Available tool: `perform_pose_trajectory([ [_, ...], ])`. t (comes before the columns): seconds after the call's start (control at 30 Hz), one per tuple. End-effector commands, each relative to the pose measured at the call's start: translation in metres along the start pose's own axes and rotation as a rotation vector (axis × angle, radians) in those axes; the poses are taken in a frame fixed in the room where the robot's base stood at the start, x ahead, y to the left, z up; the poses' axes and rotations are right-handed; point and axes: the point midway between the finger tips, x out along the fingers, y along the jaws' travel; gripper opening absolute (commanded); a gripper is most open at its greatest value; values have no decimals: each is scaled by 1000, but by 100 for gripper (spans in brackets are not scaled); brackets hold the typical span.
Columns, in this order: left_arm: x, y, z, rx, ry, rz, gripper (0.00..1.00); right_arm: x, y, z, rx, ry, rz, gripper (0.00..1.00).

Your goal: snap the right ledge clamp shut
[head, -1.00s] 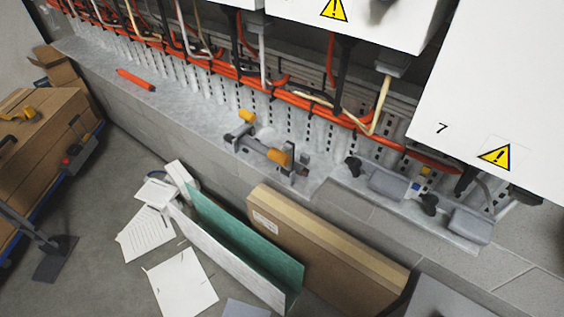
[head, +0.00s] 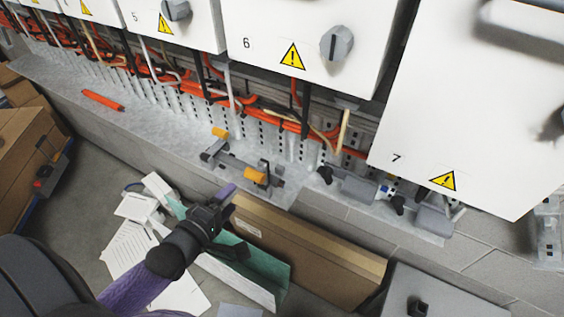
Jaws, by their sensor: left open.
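Two clamps with orange grips sit on the grey ledge (head: 150,128), joined or bridged by a grey bar. The right ledge clamp (head: 262,178) is at the ledge's front edge, its orange grip toward the left and a dark upright part behind it. I cannot tell surely whether it is shut. The left clamp (head: 217,146) stands farther back and left. My left gripper (head: 236,218) is open and empty, below and in front of the right clamp, apart from it. My right gripper is not in view.
White cabinets (head: 300,38) with warning signs overhang the ledge. Grey blocks with black knobs (head: 358,190) sit right of the clamps. An orange marker-like stick (head: 102,100) lies on the left. A cardboard box (head: 310,252), green folder (head: 262,262) and papers are below.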

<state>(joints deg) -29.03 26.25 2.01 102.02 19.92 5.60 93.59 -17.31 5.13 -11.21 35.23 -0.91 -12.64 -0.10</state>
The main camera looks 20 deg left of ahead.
Motion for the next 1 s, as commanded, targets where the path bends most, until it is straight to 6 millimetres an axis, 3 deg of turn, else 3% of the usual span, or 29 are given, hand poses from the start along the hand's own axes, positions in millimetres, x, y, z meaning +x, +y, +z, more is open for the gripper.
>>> perform_pose_trajectory([
  [0.07, 6, 6, 1, -23, -5, 19, 73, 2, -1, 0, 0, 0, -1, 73],
  [0.3, 63, 4, 1, -23, -4, 20, 73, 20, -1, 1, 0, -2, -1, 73],
  [0.43, 85, 4, 1, -22, -5, 17, 73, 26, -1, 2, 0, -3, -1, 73],
  [0.6, 98, 5, 1, -22, -4, 14, 73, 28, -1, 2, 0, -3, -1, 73],
  [0.87, 99, 6, 1, -22, -5, 13, 73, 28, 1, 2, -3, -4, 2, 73],
  [1.0, 99, 6, 1, -21, -5, 13, 43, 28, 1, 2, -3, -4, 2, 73],
])
